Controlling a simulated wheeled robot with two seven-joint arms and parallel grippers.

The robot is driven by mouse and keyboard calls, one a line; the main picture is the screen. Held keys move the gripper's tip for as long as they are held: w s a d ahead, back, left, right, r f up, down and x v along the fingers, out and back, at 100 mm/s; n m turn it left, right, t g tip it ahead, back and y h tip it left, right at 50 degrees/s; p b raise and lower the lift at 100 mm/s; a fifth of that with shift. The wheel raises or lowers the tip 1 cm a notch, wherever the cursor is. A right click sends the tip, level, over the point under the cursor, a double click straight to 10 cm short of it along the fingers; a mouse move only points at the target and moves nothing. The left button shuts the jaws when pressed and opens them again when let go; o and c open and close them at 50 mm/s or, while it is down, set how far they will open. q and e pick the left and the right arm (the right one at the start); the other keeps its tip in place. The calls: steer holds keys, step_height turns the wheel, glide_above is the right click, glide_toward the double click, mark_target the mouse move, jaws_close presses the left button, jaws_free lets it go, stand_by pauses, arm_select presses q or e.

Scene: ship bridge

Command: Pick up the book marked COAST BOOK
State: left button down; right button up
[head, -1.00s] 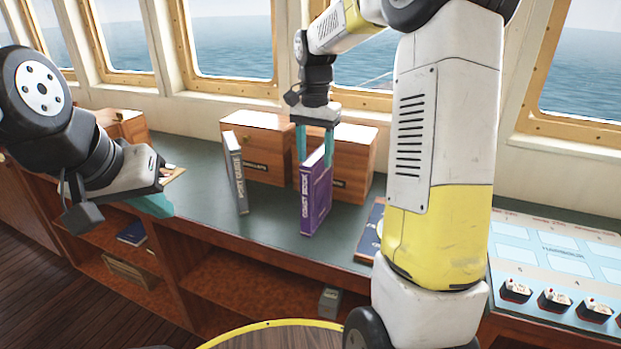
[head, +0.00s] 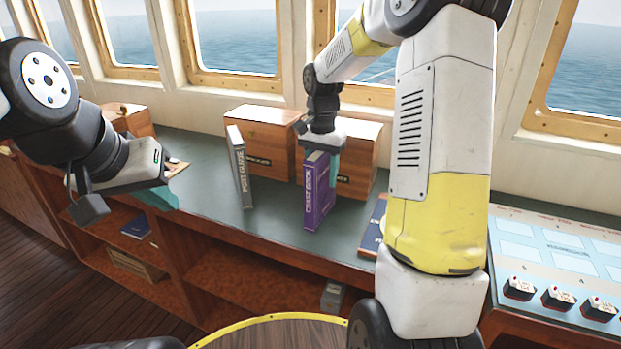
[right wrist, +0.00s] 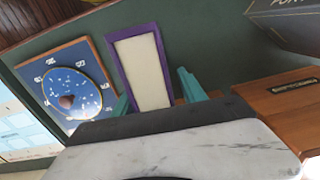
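The purple book marked COAST BOOK (head: 317,195) stands upright on the green counter (head: 215,190), spine toward me. My right gripper (head: 322,165) is over its top, pointing down, its teal fingers on either side of the book. In the right wrist view the book's purple cover edges and pale pages (right wrist: 143,72) lie between the two fingers (right wrist: 157,92). The fingers look open, with a small gap on the right side; contact is hard to judge. My left gripper (head: 158,196) is off to the left, away from the books; its finger opening is not clear.
A grey book marked PORT GUIDE (head: 240,168) stands to the left. Wooden boxes (head: 262,143) stand behind the books. A blue book (head: 374,228) lies at right, partly behind my arm; it shows with a round chart (right wrist: 70,88). A control panel (head: 560,250) is further right.

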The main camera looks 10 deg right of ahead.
jaws_close()
steer(key=shift+r, duration=0.1)
stand_by(1.1)
